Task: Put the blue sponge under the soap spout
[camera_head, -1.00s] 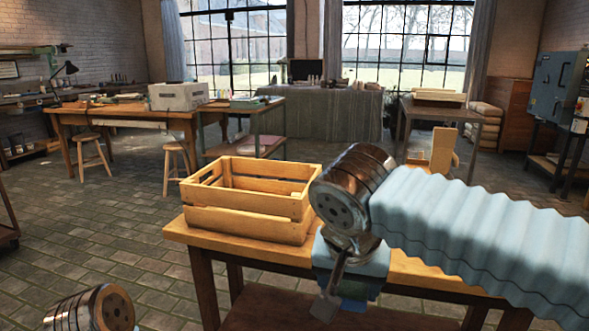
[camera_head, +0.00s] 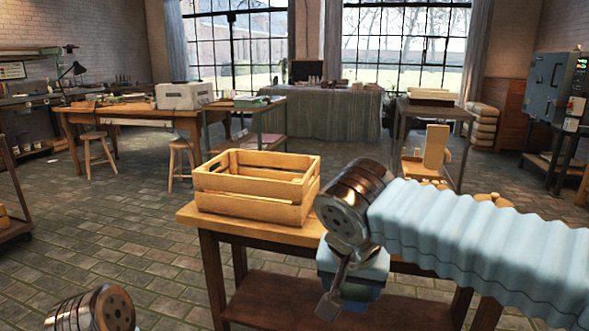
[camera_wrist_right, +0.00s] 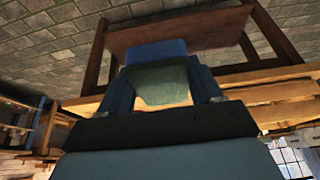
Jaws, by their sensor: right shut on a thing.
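My right gripper (camera_head: 352,285) hangs low in front of the near wooden table in the head view. In the right wrist view its fingers (camera_wrist_right: 162,78) are closed on the blue sponge (camera_wrist_right: 155,52), with a dull green face (camera_wrist_right: 160,82) towards the camera. The sponge is in the air, apart from the table. In the head view my arm and gripper mostly hide it. Only the wrist of my left arm shows at the bottom left; its gripper is out of view. I cannot make out the soap spout in either view.
A slatted wooden crate (camera_head: 248,208) stands on the left end of the near table (camera_head: 203,217). The table has a lower shelf (camera_head: 280,300). My right arm covers much of its right part, with several round wooden pieces (camera_head: 492,198) just behind. The floor at left is open.

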